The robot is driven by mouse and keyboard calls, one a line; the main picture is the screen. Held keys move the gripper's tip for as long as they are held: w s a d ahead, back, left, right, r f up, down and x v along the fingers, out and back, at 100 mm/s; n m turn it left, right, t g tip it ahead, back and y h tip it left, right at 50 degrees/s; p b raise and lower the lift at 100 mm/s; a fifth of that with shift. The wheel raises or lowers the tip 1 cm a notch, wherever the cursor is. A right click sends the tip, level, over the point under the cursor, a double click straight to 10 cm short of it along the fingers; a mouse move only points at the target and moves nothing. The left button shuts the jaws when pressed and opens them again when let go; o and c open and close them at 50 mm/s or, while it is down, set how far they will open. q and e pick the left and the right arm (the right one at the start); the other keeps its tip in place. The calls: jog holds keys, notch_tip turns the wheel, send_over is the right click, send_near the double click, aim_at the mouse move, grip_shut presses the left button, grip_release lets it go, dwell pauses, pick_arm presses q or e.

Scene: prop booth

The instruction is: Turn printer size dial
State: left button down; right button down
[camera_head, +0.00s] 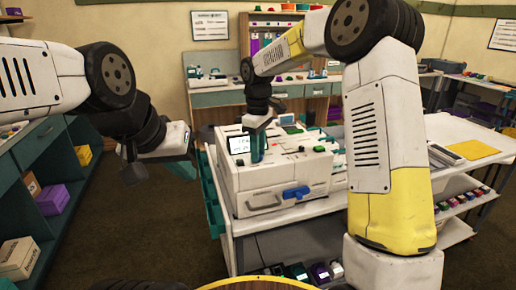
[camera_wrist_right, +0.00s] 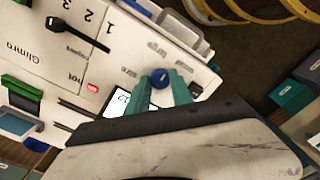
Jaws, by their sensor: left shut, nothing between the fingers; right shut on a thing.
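The printer (camera_head: 275,180) is a white box with a small screen, standing on a white table in the head view. In the right wrist view its panel (camera_wrist_right: 75,70) appears upside down, with "size" and "large" printed near a round blue dial (camera_wrist_right: 160,78). My right gripper (camera_wrist_right: 162,92) has its teal fingers closed around the dial. In the head view my right gripper (camera_head: 257,156) reaches down onto the printer's top beside the screen, and hides the dial. My left gripper (camera_head: 185,168) is shut and empty, held in the air left of the printer.
A lever by the numbers 1, 2, 3 (camera_wrist_right: 78,35) and a red light (camera_wrist_right: 92,88) are on the panel near the dial. Shelves with boxes (camera_head: 55,198) stand at the left. The floor between is clear.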

jog(key=shift+m, duration=0.3)
jog(key=m, duration=0.4)
jog(key=shift+m, duration=2.2)
jog(key=c, duration=1.1)
grip_release()
notch_tip(320, 180, up, 7)
jog(key=shift+f, duration=0.1)
jog(key=shift+r, duration=0.55)
